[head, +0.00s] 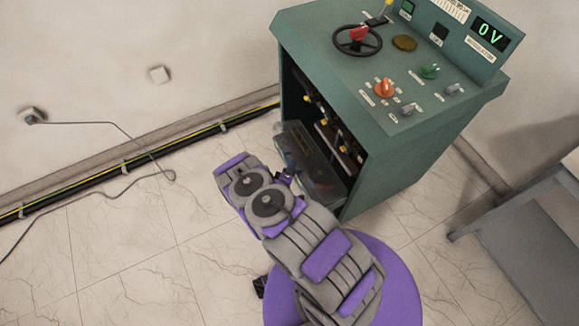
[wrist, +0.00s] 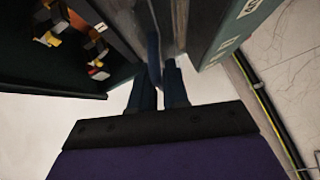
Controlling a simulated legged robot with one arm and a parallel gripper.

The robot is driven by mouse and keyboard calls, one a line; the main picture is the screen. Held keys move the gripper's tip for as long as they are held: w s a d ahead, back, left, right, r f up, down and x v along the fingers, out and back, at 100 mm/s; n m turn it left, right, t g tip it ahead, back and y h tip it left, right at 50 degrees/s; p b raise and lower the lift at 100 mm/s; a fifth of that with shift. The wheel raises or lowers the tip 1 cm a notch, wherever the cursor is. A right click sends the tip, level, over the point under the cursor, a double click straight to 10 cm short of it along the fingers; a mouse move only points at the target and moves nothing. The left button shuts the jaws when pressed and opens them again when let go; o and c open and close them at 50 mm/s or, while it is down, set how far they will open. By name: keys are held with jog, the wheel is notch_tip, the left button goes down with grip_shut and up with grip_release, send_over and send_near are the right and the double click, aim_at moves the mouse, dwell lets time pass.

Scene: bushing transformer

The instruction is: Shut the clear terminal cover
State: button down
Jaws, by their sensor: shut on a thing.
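The clear terminal cover (head: 312,163) is a see-through panel standing open, tilted out from the lower front of the green transformer cabinet (head: 345,75). Terminals with yellow parts (head: 322,122) show uncovered in the cabinet's opening above it. My gripper (head: 286,178) is at the cover's near edge, partly hidden by my arm. In the wrist view, my gripper's dark fingers (wrist: 160,75) are shut on a thin upright edge of the cover (wrist: 154,45). Terminals (wrist: 97,50) show at the upper left there. The exact grip point is hard to make out.
The cabinet top carries a black handwheel (head: 357,41), several knobs and a display (head: 490,34) reading 0 V. A black and yellow cable (head: 190,137) runs along the wall base. A grey table (head: 530,235) stands at the right. The tiled floor at the left is mostly clear.

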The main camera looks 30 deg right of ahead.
jog(key=shift+f, duration=0.15)
dwell(0.3)
jog(key=c, duration=1.3)
grip_release()
jog(key=shift+w, duration=0.1)
jog(key=shift+o, duration=0.2)
jog(key=p+v, duration=0.2)
jog(key=v, duration=1.5)
jog(key=shift+a+f, duration=0.15)
jog(key=shift+a, duration=0.05)
